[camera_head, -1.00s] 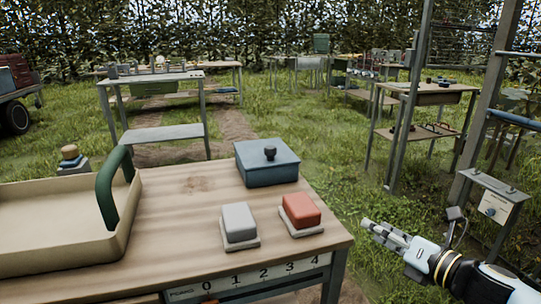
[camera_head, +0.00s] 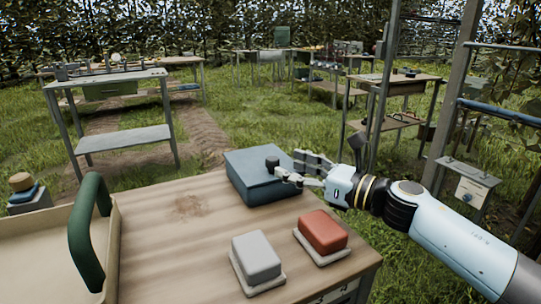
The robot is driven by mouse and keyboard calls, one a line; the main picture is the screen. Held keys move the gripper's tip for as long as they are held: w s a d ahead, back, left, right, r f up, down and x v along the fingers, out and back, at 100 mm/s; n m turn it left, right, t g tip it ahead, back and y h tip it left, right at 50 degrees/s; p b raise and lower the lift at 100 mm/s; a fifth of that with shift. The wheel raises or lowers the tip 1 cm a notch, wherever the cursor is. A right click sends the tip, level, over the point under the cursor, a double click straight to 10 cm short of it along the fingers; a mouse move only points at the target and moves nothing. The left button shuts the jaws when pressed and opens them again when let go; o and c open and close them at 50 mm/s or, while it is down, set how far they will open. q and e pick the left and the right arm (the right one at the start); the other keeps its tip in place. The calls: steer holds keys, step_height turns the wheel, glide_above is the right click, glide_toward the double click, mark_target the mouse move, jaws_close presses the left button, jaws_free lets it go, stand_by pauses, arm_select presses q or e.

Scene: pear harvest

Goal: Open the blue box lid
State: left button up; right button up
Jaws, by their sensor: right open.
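The blue box (camera_head: 258,184) stands at the far edge of the wooden table, its lid closed flat on top. A dark round knob (camera_head: 272,163) sits on the lid. My right gripper (camera_head: 290,168) reaches in from the right over the right part of the lid. Its fingers are open, with their tips close to the knob; I cannot tell if they touch it. My left gripper is not in view.
A red block (camera_head: 322,231) and a grey block (camera_head: 256,257) rest on small pads at the table's front right. A beige tray (camera_head: 40,251) with a green handle (camera_head: 84,228) is at the left. Bare tabletop (camera_head: 180,230) lies between.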

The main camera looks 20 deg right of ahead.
mark_target(272, 158)
steer(key=x, duration=0.3)
steer(key=shift+w+a, duration=0.15)
steer(key=shift+w, duration=0.15)
steer(key=shift+x, duration=0.85)
steer(key=shift+w+a, duration=0.15)
steer(key=shift+w, duration=0.1)
steer(key=c, duration=1.1)
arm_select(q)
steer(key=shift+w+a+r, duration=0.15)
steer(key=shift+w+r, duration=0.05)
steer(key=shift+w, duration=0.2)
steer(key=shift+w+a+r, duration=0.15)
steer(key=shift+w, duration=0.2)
arm_select(e)
steer(key=shift+f, duration=0.1)
